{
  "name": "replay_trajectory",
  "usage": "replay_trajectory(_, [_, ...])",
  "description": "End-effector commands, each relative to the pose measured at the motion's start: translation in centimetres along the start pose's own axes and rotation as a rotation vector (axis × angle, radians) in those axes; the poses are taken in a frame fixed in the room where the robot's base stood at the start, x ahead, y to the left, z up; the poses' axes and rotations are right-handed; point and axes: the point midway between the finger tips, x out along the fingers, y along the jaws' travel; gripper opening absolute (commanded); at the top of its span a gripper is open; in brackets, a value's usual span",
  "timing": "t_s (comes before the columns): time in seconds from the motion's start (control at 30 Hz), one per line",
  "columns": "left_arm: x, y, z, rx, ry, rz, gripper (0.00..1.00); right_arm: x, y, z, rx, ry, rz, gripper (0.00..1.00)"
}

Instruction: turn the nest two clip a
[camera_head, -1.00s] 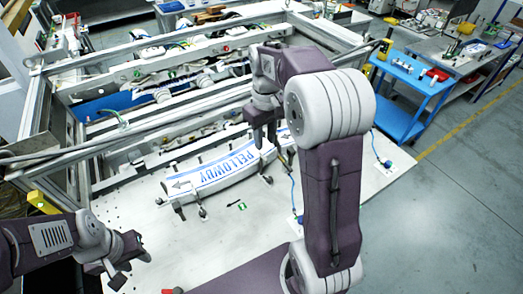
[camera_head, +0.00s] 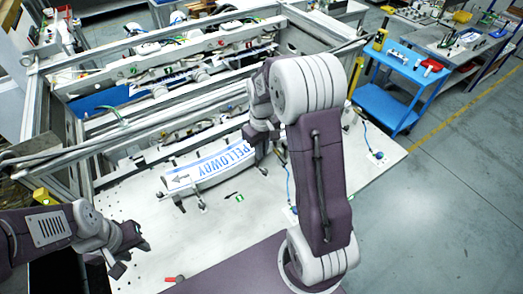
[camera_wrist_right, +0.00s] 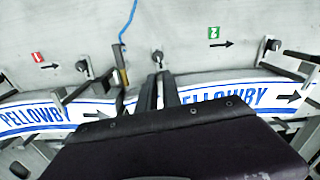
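A curved white label panel with blue PELLOWBY lettering (camera_head: 210,168) lies in the nest by the green number 2 tag (camera_head: 239,198); the tag also shows in the right wrist view (camera_wrist_right: 213,32). Small dark clips stand along the nest's edge, one with a round end (camera_wrist_right: 270,47) near the tag. My right gripper (camera_wrist_right: 158,90) is over the panels, its dark fingers close together with a narrow gap. Another clip (camera_wrist_right: 157,58) shows just beyond the fingertips; contact cannot be told. In the head view my right arm hides part of the work. My left gripper (camera_head: 129,258) is open and empty.
A second PELLOWBY panel (camera_wrist_right: 35,118) lies near the red number 1 tag (camera_wrist_right: 38,57). A blue cable (camera_wrist_right: 127,25) runs nearby. A metal frame (camera_head: 70,155) stands behind the nests. A blue cart (camera_head: 390,102) is at the right. The front of the white table is mostly clear.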

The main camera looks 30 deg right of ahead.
Motion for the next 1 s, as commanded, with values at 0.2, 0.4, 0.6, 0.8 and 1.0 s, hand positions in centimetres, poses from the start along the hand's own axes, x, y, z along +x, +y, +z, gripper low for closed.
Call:
replay_trajectory(0.2, [0.1,0.0,0.0,0.0,0.0,0.0,0.36,0.1,0.0,-0.1,0.01,0.003,0.0,0.0])
replay_trajectory(0.4, [0.2,0.0,0.0,0.0,0.0,0.0,0.36,0.2,-0.2,-0.1,0.078,0.001,-0.001,0.0])
replay_trajectory(0.6, [0.4,0.0,0.0,0.0,0.0,0.0,0.36,0.3,-0.6,-0.1,0.228,-0.001,-0.001,0.0])
replay_trajectory(0.8, [0.6,0.0,0.1,0.0,0.0,0.0,0.36,0.3,-0.9,-0.1,0.416,-0.004,-0.001,0.0])
replay_trajectory(1.0, [0.7,0.0,0.1,0.0,0.0,0.0,0.36,0.3,-1.3,-0.3,0.606,-0.006,0.0,0.0])
